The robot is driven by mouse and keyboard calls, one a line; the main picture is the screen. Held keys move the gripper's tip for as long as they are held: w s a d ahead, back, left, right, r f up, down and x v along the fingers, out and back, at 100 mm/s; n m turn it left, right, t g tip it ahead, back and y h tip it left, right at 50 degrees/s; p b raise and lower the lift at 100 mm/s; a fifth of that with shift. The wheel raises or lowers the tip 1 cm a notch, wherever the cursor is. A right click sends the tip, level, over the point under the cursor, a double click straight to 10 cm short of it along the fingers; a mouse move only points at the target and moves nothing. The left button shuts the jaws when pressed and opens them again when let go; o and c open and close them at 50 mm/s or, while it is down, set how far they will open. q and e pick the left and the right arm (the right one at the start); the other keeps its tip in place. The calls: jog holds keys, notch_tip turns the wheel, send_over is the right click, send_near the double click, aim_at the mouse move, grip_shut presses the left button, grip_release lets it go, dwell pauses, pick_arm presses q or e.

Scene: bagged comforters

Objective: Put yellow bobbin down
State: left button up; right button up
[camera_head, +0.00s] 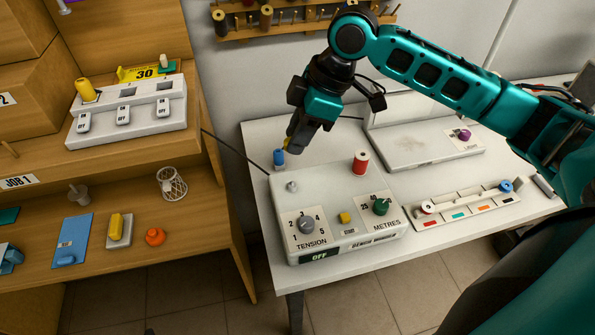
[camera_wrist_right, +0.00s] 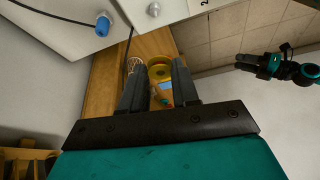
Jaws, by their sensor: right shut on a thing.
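My right gripper (camera_head: 297,146) is shut on the yellow bobbin (camera_wrist_right: 160,72), which shows between its two fingers in the right wrist view. In the head view only a little of the yellow bobbin (camera_head: 287,142) shows beside the fingers. The gripper is above the back left of the bench winder (camera_head: 340,238), close to a blue bobbin (camera_head: 279,158). A bare silver peg (camera_head: 292,186) stands on the winder's top. In the right wrist view a teal arm, apparently my left, shows with its small dark gripper (camera_wrist_right: 250,63); its jaws are unclear.
A red spool (camera_head: 360,162) stands at the winder's back edge. To its right are a white machine (camera_head: 415,148) and a strip tray (camera_head: 465,208).

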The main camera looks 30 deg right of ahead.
jog(key=b, duration=0.1)
send_near(289, 184)
jog(key=x, duration=0.4)
jog(key=shift+a+f, duration=0.2)
jog(key=shift+f, duration=0.1)
jog(key=shift+f, duration=0.1)
jog(key=shift+f, duration=0.5)
jog(key=o, duration=1)
jog(key=shift+r, duration=0.15)
jog(key=shift+r, duration=0.35)
jog(key=p+v, duration=0.1)
jog(key=v, duration=1.1)
